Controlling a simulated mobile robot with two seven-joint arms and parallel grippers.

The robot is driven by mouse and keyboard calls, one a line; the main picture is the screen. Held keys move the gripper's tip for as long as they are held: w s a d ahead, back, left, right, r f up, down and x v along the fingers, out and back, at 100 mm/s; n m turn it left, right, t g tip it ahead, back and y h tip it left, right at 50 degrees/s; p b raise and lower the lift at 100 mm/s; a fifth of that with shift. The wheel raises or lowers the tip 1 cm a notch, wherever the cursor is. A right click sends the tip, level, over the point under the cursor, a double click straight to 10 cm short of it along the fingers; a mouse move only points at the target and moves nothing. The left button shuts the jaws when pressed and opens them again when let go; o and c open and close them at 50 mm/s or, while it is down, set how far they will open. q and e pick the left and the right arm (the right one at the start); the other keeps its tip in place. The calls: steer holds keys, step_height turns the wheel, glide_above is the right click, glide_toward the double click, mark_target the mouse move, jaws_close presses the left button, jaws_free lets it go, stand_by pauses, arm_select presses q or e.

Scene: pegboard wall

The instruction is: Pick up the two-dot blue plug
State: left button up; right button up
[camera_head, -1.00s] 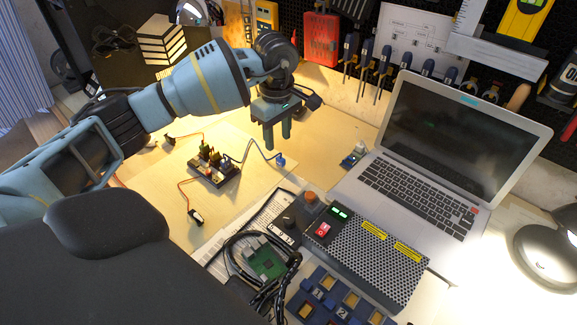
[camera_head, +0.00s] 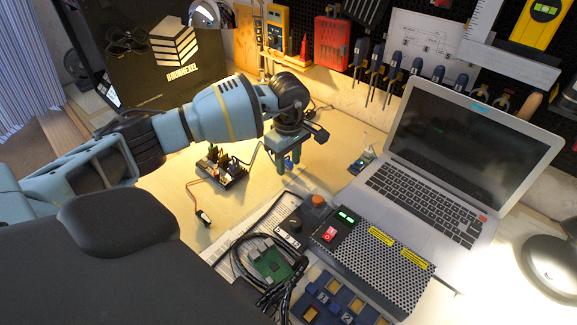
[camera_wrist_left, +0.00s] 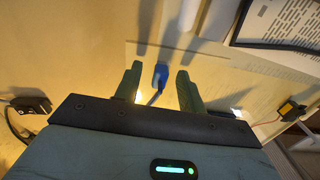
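The blue plug (camera_wrist_left: 161,74) lies on the table on the end of a cable. In the left wrist view it sits between the two fingers of my left gripper (camera_wrist_left: 158,84), slightly nearer the left one, with a gap on each side. Its dots cannot be made out. In the head view my left gripper (camera_head: 288,165) points down at the table just above the plug (camera_head: 287,169), which it partly hides. The left gripper is open and empty. My right gripper is not in view.
A dark connector block (camera_head: 222,168) with several cables stands left of the gripper. A perforated metal box (camera_head: 385,262), a green circuit board (camera_head: 271,264) and a laptop (camera_head: 425,205) stand in front and right.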

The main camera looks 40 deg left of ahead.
mark_target(287, 163)
arm_select(q)
jaws_close()
stand_by(0.4)
steer(key=shift+r, duration=0.8)
steer(key=shift+s+d+r, duration=0.1)
steer(key=shift+s+r, duration=0.05)
steer(key=shift+r, duration=0.35)
steer(key=shift+s+r, duration=0.15)
steer(key=shift+r, duration=0.3)
steer(key=s+d, duration=0.1)
steer(key=s, duration=0.4)
steer(key=s+d+r, duration=0.1)
steer(key=s+d, duration=0.1)
steer(key=s, duration=0.2)
steer(key=s+d, duration=0.2)
steer(key=s, duration=0.3)
steer(key=shift+s+r, duration=0.2)
steer(key=shift+s, duration=0.1)
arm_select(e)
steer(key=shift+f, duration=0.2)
